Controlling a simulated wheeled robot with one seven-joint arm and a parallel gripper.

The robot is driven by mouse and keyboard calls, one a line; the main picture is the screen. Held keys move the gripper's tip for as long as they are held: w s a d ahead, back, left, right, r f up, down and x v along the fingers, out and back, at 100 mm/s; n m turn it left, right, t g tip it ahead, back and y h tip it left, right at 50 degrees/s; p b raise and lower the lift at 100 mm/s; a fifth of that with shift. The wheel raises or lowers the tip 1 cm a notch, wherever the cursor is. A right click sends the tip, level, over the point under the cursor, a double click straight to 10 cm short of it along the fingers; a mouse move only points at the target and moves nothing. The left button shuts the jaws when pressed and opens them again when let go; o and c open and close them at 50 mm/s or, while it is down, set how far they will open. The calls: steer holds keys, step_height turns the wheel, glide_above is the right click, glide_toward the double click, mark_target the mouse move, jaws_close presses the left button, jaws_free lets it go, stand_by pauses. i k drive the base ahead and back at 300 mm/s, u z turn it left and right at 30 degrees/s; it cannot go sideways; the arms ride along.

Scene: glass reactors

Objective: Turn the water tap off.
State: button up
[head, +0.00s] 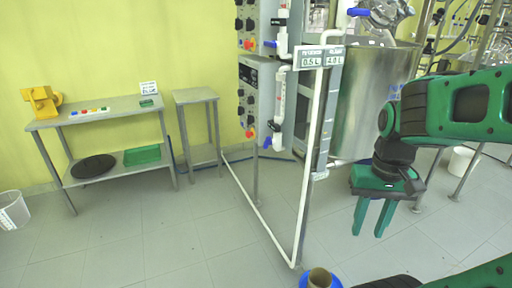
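Several blue handles are on the white pipework, and I cannot tell which is the water tap. Another blue handle (270,44) is beside the upper control box. A third blue handle (267,142) is at the lower end of a short white pipe. My green gripper (368,234) points down at the right, in front of the steel vessel. Its two fingers are apart with nothing between them. It is well below the top handle and touches none of the handles.
A blue-rimmed container (334,282) is at the bottom. The left floor is mostly clear before a grey table (100,113).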

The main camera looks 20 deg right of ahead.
mark_target(268, 142)
steer(key=u, duration=0.05)
steer(key=i, duration=1)
steer(key=z, duration=0.05)
